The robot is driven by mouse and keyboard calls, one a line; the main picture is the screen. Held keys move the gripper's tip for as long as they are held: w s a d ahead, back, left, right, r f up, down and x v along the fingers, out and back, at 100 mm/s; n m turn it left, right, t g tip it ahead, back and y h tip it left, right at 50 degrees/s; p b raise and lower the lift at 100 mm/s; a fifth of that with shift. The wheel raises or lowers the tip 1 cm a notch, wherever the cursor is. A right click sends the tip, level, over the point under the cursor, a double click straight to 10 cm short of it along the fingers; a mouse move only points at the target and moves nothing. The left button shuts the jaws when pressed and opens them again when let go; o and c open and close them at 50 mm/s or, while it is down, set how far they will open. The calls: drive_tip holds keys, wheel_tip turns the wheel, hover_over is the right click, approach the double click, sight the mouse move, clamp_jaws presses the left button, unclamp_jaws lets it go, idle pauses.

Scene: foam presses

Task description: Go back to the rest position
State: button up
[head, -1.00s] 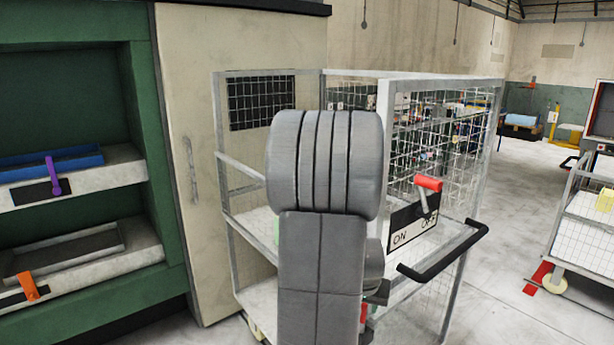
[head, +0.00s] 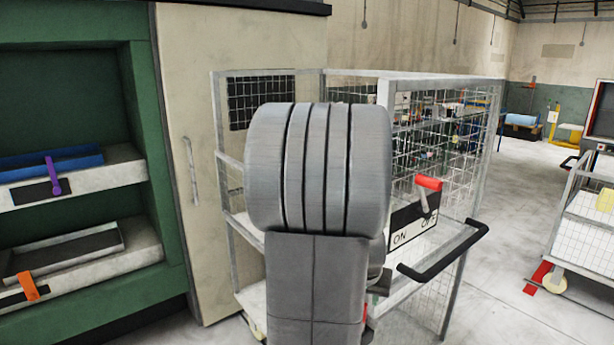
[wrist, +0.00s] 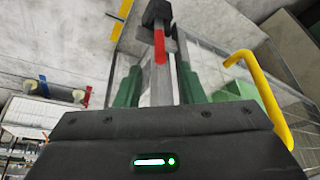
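My gripper (wrist: 160,90) shows in the wrist view as two dark green fingers standing apart, and it looks open. A grey post with a red strip (wrist: 160,47) and a black end shows in the gap between them; I cannot tell how far beyond the fingers it is, and no grip on it shows. In the head view my grey arm fills the middle and hides the gripper.
A wire-mesh cart (head: 447,75) with a black handle (head: 445,255) and a red-handled ON/OFF lever (head: 428,184) stands close behind my arm. A green press (head: 160,180) is at left. Another cart (head: 585,232) is at right, with clear floor between. The wrist view shows a yellow bar (wrist: 265,95).

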drive_tip(key=a+x, duration=0.1)
drive_tip(key=x, duration=0.7)
drive_tip(key=r, duration=0.8)
drive_tip(key=shift+s+d, duration=0.35)
drive_tip(key=s+a+b, duration=0.2)
drive_tip(key=s+a, duration=0.1)
drive_tip(key=s, duration=0.5)
drive_tip(key=s+a+b, duration=0.1)
drive_tip(key=s+a, duration=0.2)
drive_tip(key=s, duration=0.6)
drive_tip(key=w+a+f+n+b, duration=0.1)
drive_tip(key=w+f+b, duration=0.7)
drive_tip(key=f, duration=0.2)
drive_tip(key=shift+w+a, duration=0.25)
drive_tip(key=shift+a, duration=0.15)
drive_tip(key=shift+s+r, duration=0.1)
